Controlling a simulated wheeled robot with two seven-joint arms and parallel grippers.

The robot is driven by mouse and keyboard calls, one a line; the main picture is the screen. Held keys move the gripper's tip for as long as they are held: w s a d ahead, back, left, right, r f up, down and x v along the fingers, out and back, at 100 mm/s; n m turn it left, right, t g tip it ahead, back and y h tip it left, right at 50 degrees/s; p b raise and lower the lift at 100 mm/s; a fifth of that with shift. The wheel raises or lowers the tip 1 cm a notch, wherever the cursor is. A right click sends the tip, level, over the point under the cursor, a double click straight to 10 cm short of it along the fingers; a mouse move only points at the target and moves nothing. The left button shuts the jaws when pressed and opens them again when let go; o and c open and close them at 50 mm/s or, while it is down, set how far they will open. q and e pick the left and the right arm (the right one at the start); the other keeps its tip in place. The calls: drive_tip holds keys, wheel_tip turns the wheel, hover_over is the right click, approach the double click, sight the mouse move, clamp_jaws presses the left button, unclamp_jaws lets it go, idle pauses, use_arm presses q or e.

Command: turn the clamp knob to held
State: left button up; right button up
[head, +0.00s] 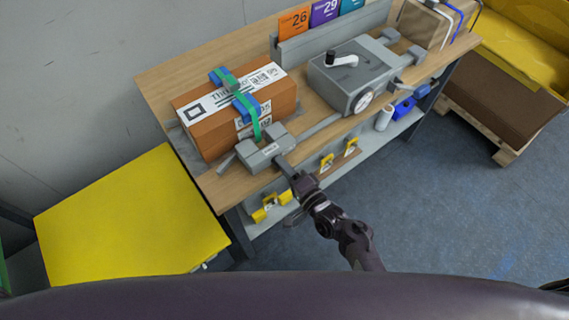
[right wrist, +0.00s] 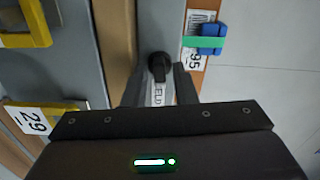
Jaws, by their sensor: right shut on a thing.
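The clamp (head: 265,152) is a grey block at the front edge of the bench, beside a brown box (head: 225,125) with a green strap. My right gripper (head: 284,165) reaches the front of the clamp. In the right wrist view the dark clamp knob (right wrist: 158,67) shows at the fingertips of my right gripper (right wrist: 158,80), which is shut on it. A white label with partly hidden letters, "ELD" readable, lies between the fingers. The knob is hidden behind the gripper in the head view. My left gripper is out of view.
A grey machine (head: 350,78) with a crank and dial stands right of the clamp, joined by a bar. Numbered cards (head: 325,12) stand behind. Yellow-handled items (head: 270,208) sit on the lower shelf. A yellow panel (head: 125,220) is at left.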

drive_tip(key=shift+m, duration=0.6)
drive_tip(key=o, duration=0.7)
drive_tip(key=shift+f, duration=0.1)
